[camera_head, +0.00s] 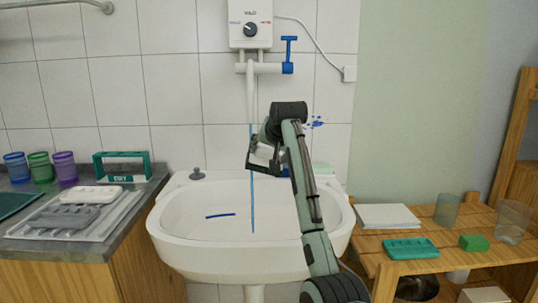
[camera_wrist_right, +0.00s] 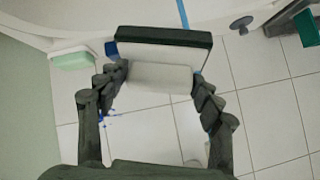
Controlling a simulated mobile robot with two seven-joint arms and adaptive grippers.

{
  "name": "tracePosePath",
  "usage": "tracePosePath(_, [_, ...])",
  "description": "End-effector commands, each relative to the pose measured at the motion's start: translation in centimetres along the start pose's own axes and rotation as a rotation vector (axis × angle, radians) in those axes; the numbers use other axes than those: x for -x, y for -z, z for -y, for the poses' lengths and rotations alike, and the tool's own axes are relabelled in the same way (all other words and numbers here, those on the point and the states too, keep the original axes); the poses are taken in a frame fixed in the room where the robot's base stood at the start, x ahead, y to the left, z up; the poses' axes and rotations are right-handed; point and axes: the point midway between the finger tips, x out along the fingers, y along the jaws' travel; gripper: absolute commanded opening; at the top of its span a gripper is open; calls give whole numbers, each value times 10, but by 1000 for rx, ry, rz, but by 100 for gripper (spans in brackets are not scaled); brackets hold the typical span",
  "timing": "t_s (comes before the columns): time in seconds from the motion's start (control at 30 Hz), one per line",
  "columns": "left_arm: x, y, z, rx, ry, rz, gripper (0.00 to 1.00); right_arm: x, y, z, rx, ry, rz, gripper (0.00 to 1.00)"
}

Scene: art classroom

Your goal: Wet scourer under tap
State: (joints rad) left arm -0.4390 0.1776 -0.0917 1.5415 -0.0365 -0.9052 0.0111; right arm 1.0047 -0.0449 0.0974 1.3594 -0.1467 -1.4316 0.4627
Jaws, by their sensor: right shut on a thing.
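The scourer, a pale block with a dark green layer, shows in the right wrist view (camera_wrist_right: 160,74) between the fingers of my right gripper (camera_wrist_right: 158,92). In the head view my right gripper (camera_head: 263,156) is over the basin of the white sink (camera_head: 185,240), below the tap (camera_head: 251,95), and hides much of the scourer. A thin blue water stream (camera_head: 253,205) runs down from the tap past the gripper's left part into the basin. In the wrist view the stream (camera_wrist_right: 182,12) meets the scourer's dark edge. My left gripper is not in view.
A pale green-and-white block (camera_head: 323,168) sits on the sink's back right rim, a dark plug (camera_head: 197,174) at the back left. A counter with a white tray (camera_head: 30,230) and cups is left. A wooden shelf (camera_head: 455,250) with glasses and green items is right.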

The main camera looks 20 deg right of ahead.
Motion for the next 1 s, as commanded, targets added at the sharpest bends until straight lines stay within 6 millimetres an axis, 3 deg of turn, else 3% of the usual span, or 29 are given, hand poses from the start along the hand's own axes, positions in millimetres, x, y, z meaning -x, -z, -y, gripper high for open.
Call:
tracePosePath(0.23, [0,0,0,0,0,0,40,5,-2,-6,-1,0,0,43])
tracePosePath(1.0, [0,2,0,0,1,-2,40,49,-18,-46,0,1,-1,43])
